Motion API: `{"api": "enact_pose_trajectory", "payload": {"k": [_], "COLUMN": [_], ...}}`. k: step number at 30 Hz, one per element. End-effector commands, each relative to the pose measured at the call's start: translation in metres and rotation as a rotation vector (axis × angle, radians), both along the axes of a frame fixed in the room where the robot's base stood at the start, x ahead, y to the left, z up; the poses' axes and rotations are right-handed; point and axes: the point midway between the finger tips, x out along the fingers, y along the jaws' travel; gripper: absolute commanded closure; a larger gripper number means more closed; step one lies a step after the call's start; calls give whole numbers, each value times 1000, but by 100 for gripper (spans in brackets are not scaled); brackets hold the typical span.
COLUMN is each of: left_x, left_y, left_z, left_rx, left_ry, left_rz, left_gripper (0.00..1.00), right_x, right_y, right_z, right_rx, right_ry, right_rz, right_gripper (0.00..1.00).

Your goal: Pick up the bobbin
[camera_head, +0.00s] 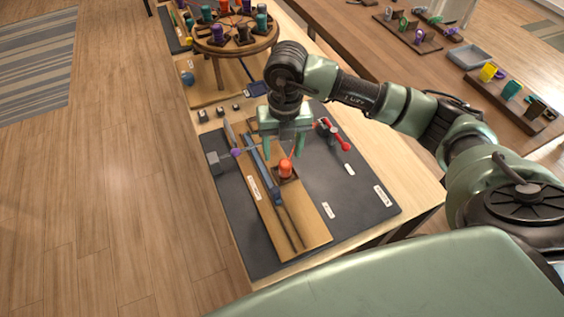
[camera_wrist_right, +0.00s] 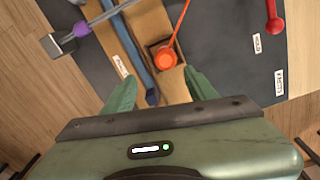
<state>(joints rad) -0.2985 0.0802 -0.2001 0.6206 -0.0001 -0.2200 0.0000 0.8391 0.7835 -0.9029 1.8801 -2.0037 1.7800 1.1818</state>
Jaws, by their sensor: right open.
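An orange bobbin (camera_head: 285,168) stands in a small dark square holder on a wooden board (camera_head: 312,222), with an orange cord running up from it. It also shows in the right wrist view (camera_wrist_right: 166,58), just beyond the fingertips. My right gripper (camera_head: 284,148) is open and empty, pointing down above the board near the bobbin. In the right wrist view its two green fingers (camera_wrist_right: 161,86) are spread wide, with the bobbin ahead of the gap between them. My left gripper is not in view.
A dark mat (camera_head: 348,190) lies under the board. A blue bar (camera_head: 262,172) runs left of the bobbin; a purple-handled tool (camera_head: 236,152) lies farther left. A red tool (camera_head: 334,135) lies right. A round stand (camera_head: 236,42) with several bobbins stands behind.

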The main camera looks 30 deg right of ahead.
Motion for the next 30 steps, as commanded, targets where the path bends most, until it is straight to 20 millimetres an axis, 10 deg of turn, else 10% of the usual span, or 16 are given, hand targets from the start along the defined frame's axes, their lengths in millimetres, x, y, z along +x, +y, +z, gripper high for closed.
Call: {"api": "enact_pose_trajectory", "payload": {"k": [27,30], "left_x": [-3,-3], "left_y": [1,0], "left_z": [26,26], "left_rx": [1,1], "left_ry": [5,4], "left_rz": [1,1], "left_gripper": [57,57], "right_x": [7,7], "right_y": [-11,-11], "right_z": [-76,-76], "right_rx": [-29,-29], "right_ry": [2,2], "right_rz": [-11,-11], "right_gripper": [43,71]}}
